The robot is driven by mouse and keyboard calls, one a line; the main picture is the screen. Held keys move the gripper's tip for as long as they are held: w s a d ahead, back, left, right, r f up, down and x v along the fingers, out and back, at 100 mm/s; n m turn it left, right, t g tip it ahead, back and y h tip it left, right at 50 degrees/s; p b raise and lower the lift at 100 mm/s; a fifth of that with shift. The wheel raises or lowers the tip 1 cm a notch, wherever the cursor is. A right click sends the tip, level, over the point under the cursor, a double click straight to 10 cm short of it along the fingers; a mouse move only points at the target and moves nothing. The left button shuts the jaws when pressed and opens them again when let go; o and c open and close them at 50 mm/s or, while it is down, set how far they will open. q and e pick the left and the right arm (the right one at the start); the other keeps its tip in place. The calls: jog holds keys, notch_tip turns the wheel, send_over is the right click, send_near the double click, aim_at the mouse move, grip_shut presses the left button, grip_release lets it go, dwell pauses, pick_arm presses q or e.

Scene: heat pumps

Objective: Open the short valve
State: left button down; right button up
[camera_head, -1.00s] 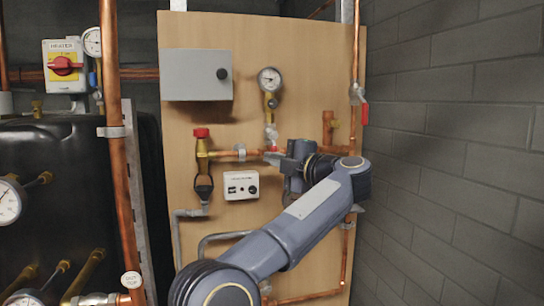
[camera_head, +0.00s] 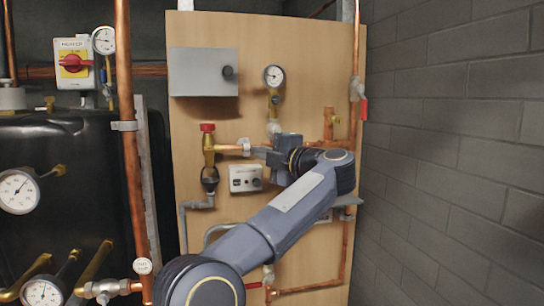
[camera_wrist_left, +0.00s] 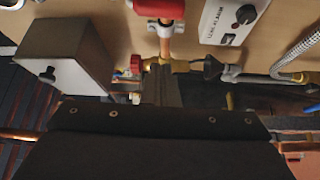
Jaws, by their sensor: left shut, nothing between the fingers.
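My left gripper (camera_head: 256,150) is in front of the wooden board, by the horizontal copper pipe below the gauge. It is shut and empty. In the left wrist view its narrow fingers (camera_wrist_left: 160,88) point toward the brass fitting with a red cap (camera_wrist_left: 135,65). A red valve handle (camera_wrist_left: 160,8) on the copper pipe shows at the top edge there, apart from the fingers; I take it for the short valve. In the head view my gripper and wrist hide that handle. The red-capped fitting (camera_head: 207,140) stands left of the fingertips. My right gripper is not in view.
A grey box (camera_head: 203,72) and a round gauge (camera_head: 273,76) are above the gripper. A white control box (camera_head: 245,178) is just below. Another red lever (camera_head: 363,108) hangs on the vertical pipe at right. A copper pipe (camera_head: 130,160) and black tank are at left.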

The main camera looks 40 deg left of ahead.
pick_arm(q)
jog(key=d+b, duration=0.1)
jog(key=d, duration=0.8)
jog(key=shift+s+d+f, duration=0.25)
jog(key=shift+s, duration=0.2)
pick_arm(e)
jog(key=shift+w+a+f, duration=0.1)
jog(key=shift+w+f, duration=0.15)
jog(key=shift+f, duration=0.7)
